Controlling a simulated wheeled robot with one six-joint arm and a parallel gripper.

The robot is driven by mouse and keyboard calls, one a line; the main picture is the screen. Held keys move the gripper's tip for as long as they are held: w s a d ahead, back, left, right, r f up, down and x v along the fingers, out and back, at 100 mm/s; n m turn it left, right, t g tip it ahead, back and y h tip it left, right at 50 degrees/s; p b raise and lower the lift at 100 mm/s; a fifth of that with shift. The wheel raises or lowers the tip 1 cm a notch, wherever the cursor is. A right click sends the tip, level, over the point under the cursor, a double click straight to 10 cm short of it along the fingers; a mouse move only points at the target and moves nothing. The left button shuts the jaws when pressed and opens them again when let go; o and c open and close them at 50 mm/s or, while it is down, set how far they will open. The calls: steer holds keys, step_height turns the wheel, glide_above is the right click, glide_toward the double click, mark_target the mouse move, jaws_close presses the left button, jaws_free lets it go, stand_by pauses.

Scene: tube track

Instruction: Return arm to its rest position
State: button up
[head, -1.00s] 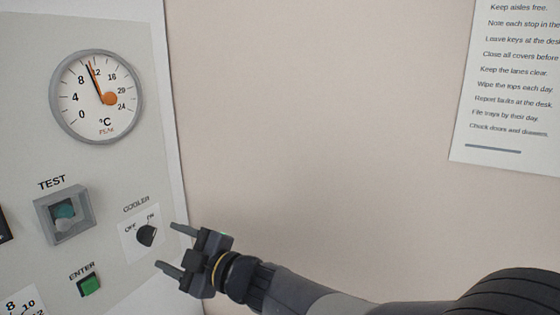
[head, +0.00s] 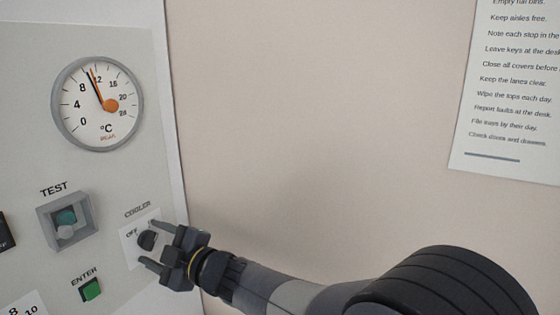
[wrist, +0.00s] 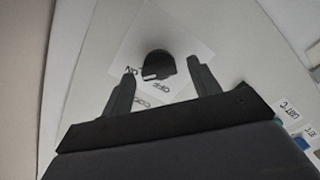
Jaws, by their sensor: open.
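My gripper (head: 153,244) is open at the lower left in the head view, its two fingers pointing at the panel. The black COOLER knob (head: 146,240) on its white plate lies between the fingertips as seen there. Nothing is held. I cannot tell if a finger touches the knob. The ON mark is hidden by the gripper in the head view.
The panel (head: 30,160) carries a round temperature dial (head: 97,104), a TEST switch (head: 67,220) in a grey frame and a green ENTER button (head: 91,290). A notice (head: 500,100) hangs on the wall (head: 320,110). The space before the wall is clear above my arm.

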steer(key=shift+s+d+f+n+b, duration=0.15)
steer(key=shift+n+b, duration=0.3)
steer(key=shift+n, duration=0.55)
steer(key=n+b, duration=0.2)
steer(key=n, duration=0.3)
steer(key=shift+n, duration=0.4)
steer(key=n+b, duration=0.1)
steer(key=n, duration=0.2)
steer(key=shift+f+n+b, duration=0.1)
steer(key=shift+n+b, duration=0.2)
steer(key=shift+n, duration=0.1)
steer(key=n+b, duration=0.1)
steer(key=n, duration=0.3)
steer(key=shift+v, duration=1.45)
